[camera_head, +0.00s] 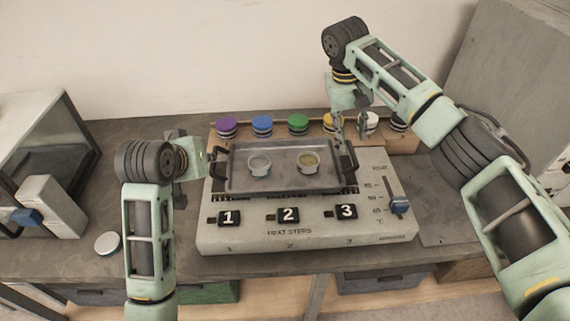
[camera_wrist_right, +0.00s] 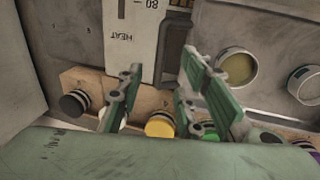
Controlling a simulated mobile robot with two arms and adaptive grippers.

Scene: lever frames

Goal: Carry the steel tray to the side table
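The steel tray (camera_head: 284,172) lies flat on the grey heating unit (camera_head: 310,237), a dark handle at each end. It holds two small round dishes, one pale (camera_head: 259,165) and one with yellowish contents (camera_head: 308,163). My right gripper (camera_head: 350,128) points down above the tray's right handle (camera_head: 349,160). In the right wrist view its fingers (camera_wrist_right: 160,75) are apart with nothing clearly between them. My left gripper (camera_head: 188,170) is beside the tray's left end; its fingers are partly hidden, so I cannot tell its opening or contact. The side table cannot be made out.
A wooden rack with several coloured-lid jars, including a blue one (camera_head: 262,125), stands behind the tray. A glass-fronted box (camera_head: 35,150) and a white lid (camera_head: 107,243) are at left.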

